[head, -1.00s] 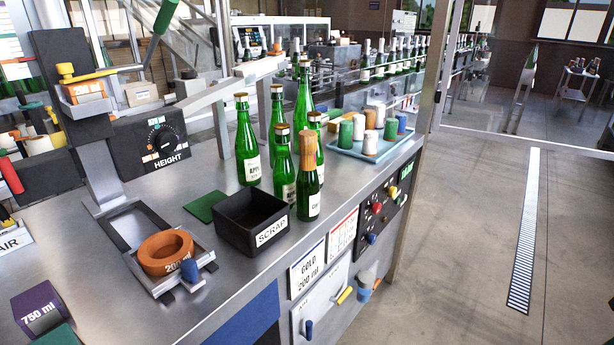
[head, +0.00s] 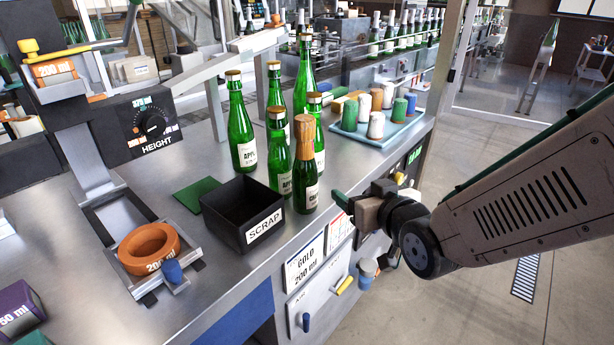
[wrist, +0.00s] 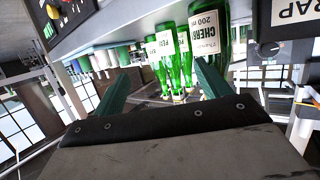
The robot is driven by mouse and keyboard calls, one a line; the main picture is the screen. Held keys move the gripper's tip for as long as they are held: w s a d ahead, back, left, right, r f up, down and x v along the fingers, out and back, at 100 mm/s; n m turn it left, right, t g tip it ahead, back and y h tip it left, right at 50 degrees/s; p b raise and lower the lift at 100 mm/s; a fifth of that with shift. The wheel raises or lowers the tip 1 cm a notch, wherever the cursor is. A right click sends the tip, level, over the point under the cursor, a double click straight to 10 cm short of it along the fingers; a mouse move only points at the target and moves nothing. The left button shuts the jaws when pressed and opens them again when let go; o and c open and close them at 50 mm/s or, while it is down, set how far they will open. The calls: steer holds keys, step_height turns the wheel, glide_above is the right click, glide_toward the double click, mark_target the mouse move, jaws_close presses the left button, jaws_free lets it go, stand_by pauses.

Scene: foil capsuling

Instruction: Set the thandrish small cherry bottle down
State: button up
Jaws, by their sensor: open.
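The small cherry bottle (head: 305,170) is green glass with a copper foil over its neck and a white label. It stands upright on the steel bench, at the front of the bottle group, right of the black scrap bin. In the upside-down wrist view, its label (wrist: 208,35) reads "CHERR" and 200 ml. My gripper (head: 345,203) is to the right of the bottle, near the bench's front edge. In the wrist view its two green fingers (wrist: 162,88) are apart with nothing held between them. The bottle appears beyond the finger on the right, apart from my grip.
Several other green bottles (head: 241,130) stand close behind and beside it. The scrap bin (head: 215,220) is just left. A blue tray (head: 395,133) of coloured capsules lies behind right. An orange 200 ml ring (head: 150,243) sits front left. A green pad (head: 196,192) lies beside the bin.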

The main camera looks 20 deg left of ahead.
mark_target(311, 182)
steer(key=s+a+y, duration=0.1)
steer(key=a, duration=0.1)
steer(key=s+a+n+y, duration=0.1)
steer(key=a, duration=0.1)
steer(key=s+a+y, duration=0.1)
steer(key=a, duration=0.2)
steer(key=shift+f+n+t+y, duration=0.3)
steer(key=shift+f+t, duration=0.1)
steer(key=x, duration=0.5)
steer(key=r+x, duration=0.1)
steer(key=x, duration=0.1)
steer(key=shift+w+a, duration=0.2)
steer(key=c, duration=1.3)
steer(key=shift+c, duration=0.9)
steer(key=shift+r, duration=0.1)
